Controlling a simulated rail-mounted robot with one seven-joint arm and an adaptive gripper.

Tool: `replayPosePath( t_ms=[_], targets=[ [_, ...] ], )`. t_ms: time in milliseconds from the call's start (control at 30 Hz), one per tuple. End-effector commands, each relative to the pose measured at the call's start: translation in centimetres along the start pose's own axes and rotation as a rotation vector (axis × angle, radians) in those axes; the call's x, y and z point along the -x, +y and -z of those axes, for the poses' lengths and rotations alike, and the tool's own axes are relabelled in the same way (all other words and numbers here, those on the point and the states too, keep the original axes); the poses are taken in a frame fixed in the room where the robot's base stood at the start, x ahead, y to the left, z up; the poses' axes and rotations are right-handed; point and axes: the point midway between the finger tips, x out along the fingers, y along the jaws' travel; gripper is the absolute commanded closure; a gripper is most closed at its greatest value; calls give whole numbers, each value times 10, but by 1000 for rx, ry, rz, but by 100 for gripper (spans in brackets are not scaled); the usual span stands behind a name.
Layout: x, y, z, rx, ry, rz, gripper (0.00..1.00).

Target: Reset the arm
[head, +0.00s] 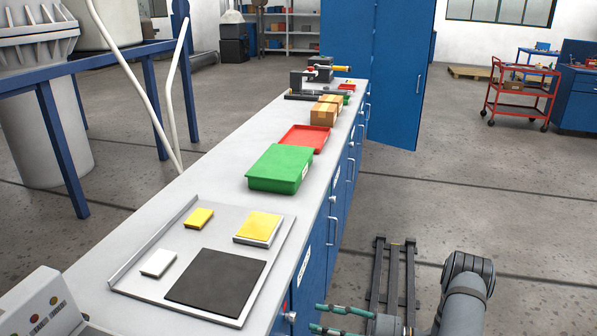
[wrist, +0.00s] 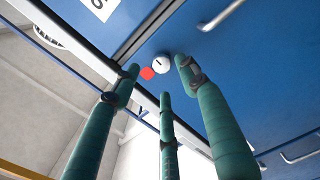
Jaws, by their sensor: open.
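My gripper (head: 317,318) is at the bottom of the head view, beside the front of the workbench (head: 215,178). Its green fingers point left toward the blue cabinet front. In the wrist view my gripper (wrist: 158,78) has its green fingers spread apart with nothing held between them. A white round knob (wrist: 162,63) with a dark mark and a small red part (wrist: 147,73) shows beyond the fingertips on the blue front. I cannot tell the exact gap from fingertips to knob. My arm (head: 463,295) shows at lower right.
The bench top carries a tray (head: 131,291) with a black mat and small blocks, a green bin (head: 281,167), a red tray (head: 304,138), cardboard boxes (head: 324,113) and dark devices at the far end. Blue cabinet doors and handles line the front. Open floor (head: 470,200) lies right.

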Motion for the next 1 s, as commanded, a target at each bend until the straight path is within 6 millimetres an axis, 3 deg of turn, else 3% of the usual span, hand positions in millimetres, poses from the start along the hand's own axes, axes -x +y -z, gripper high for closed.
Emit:
replayPosePath(
  t_ms=[267, 300, 800, 1000],
  targets=[
    [62, 0, -2, 3, -7, 0, 56],
    [45, 0, 2, -1, 8, -1, 56],
    [-64, 0, 3, 1, 8, 0, 56],
    [-64, 0, 1, 254, 3, 0, 56]
  ],
)
